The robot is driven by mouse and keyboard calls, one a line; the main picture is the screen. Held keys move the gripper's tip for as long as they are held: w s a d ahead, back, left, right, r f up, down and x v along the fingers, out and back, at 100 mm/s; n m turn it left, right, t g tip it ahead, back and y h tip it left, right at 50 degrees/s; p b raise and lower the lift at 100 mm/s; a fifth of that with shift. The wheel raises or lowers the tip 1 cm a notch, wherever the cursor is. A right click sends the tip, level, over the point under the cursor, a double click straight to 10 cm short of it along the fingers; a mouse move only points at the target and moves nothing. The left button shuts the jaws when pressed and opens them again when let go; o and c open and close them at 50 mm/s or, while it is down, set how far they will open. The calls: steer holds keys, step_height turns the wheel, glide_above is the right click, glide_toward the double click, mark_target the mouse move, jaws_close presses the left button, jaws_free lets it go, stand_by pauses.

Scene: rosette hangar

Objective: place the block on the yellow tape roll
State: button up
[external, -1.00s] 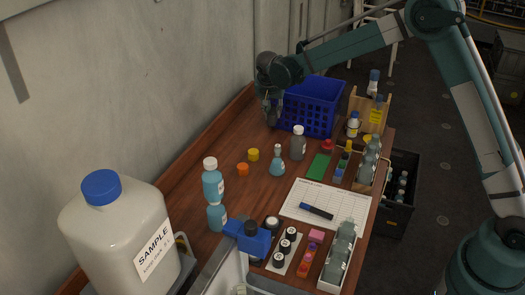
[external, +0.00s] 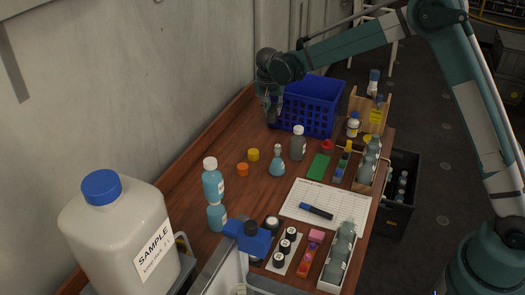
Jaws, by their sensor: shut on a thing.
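A small yellow roll (external: 253,154) lies on the wooden table, left of the middle, just behind an orange roll (external: 242,169). My gripper (external: 271,115) is at the far end of the table, pointing down beside the left side of the blue basket, farther back than the yellow roll and apart from it. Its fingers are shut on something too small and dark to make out. I cannot tell whether that is the block. A small pink block-like piece (external: 316,236) lies near the front right.
A blue basket (external: 312,105) stands right beside my gripper. A grey bottle (external: 298,143) and a blue flask (external: 277,162) stand right of the yellow roll. Blue bottles (external: 213,185) stand nearer the front. Bare wood lies left of the rolls, toward the wall.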

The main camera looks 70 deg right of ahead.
mark_target(271, 109)
steer(key=shift+r, duration=0.15)
step_height(271, 109, up, 7)
steer(key=shift+r, duration=0.1)
steer(key=shift+w+a+r, duration=0.2)
steer(key=shift+a+r, duration=0.05)
steer(key=shift+a, duration=0.3)
steer(key=w+a+n+t+y+p, duration=0.1)
steer(key=w+a+n, duration=0.25)
steer(key=a, duration=2.15)
steer(key=w+a+n+t+p, duration=0.15)
steer(key=w+a, duration=0.25)
steer(key=a, duration=2)
steer(key=s+a+n, duration=0.1)
steer(key=s+a, duration=0.1)
steer(key=a, duration=0.8)
steer(key=s+a+n, duration=0.1)
steer(key=s+a, duration=0.1)
steer(key=a, duration=0.7)
steer(key=shift+a+f, duration=0.25)
steer(key=shift+f, duration=1.05)
steer(key=shift+a+f, duration=0.2)
steer(key=shift+f, duration=1.05)
steer(key=shift+f, duration=0.15)
